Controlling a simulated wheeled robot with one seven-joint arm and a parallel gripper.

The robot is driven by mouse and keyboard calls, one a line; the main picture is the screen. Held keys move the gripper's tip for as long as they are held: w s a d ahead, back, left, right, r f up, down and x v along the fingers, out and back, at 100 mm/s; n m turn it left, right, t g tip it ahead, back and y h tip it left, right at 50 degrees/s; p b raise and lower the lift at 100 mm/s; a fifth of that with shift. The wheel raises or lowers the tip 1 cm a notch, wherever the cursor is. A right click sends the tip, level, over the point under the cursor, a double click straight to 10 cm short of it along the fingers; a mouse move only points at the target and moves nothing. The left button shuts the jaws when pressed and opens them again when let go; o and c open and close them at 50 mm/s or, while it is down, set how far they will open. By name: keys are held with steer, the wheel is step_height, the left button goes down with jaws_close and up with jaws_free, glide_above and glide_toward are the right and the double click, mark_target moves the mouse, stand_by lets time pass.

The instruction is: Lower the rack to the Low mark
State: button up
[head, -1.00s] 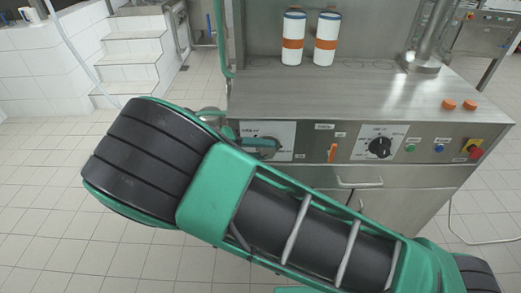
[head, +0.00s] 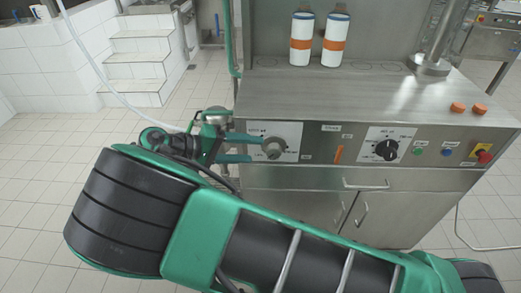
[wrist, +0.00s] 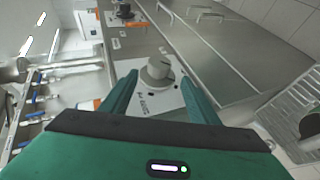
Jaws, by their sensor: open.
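The left dial plate (head: 262,132) on the steel machine's front carries a grey knob (head: 273,148); its small lettering is too fine to read. In the wrist view the same knob (wrist: 157,73) faces me between the fingertips. My gripper (head: 254,147) is open, its two teal fingers reaching toward the knob from the left, one above and one below. Whether they touch it I cannot tell. In the wrist view my gripper (wrist: 160,78) shows a finger on each side of the knob. I cannot make out a rack or a Low mark.
Right of the knob are an orange lever (head: 337,154), a black knob (head: 387,150), green (head: 418,151) and blue (head: 446,152) buttons and a red stop button (head: 483,156). Two white containers with orange bands (head: 302,40) stand on the machine. A drawer handle (head: 366,187) sticks out below.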

steer(key=shift+v, duration=2)
steer(key=shift+s, duration=0.1)
